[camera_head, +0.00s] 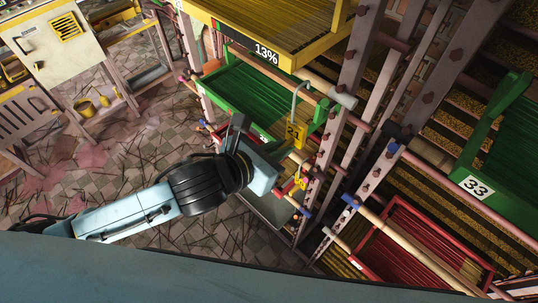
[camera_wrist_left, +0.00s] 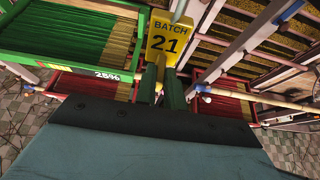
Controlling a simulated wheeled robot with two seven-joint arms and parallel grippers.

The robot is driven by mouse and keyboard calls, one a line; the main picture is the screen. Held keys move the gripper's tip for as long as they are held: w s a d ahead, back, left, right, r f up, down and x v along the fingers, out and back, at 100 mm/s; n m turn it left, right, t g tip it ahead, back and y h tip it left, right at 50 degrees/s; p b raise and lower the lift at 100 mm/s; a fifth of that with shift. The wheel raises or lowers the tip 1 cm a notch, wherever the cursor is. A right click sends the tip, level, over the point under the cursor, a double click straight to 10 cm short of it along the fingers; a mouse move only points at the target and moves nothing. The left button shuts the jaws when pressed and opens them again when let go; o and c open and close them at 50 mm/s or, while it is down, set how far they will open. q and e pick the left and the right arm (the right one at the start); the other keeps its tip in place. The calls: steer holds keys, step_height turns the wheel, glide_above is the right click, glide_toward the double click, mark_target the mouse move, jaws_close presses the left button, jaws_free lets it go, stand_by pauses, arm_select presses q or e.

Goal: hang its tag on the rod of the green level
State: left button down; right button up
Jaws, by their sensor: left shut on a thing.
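The yellow tag (camera_head: 296,132) reads 21 in the head view and "BATCH 21" in the left wrist view (camera_wrist_left: 162,42). A pale curved hook (camera_head: 294,102) rises from its top. My left gripper (camera_wrist_left: 164,84) is shut on the tag's lower part and holds it upright. In the head view the gripper's wrist is just left of and below the tag; its fingertips are hard to make out. The green level (camera_head: 228,104) is behind and left of the tag. Its tan rod (camera_head: 278,75) runs close by the hook's top; I cannot tell whether they touch. My right gripper is out of view.
A yellow level (camera_head: 264,30) marked 13% sits above the green one. Pinkish rack posts (camera_head: 362,45) stand right of the tag. A red level (camera_head: 420,240) and another green level (camera_head: 500,190) marked 33 lie further right. A yellow piece (camera_head: 300,183) is just below the tag.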

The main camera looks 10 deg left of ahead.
mark_target(293, 140)
arm_select(q)
steer(key=shift+w+d+b, duration=0.35)
steer(key=shift+w+d, duration=0.35)
steer(key=shift+w, duration=0.2)
steer(key=shift+w+d+b, duration=0.6)
steer(key=shift+w, duration=0.2)
steer(key=shift+w+d+b, duration=0.55)
steer(key=shift+w, duration=0.25)
steer(key=shift+a+f, duration=0.1)
steer(key=shift+f, duration=0.8)
steer(key=c, duration=1.1)
jaws_free()
steer(key=shift+s, duration=0.1)
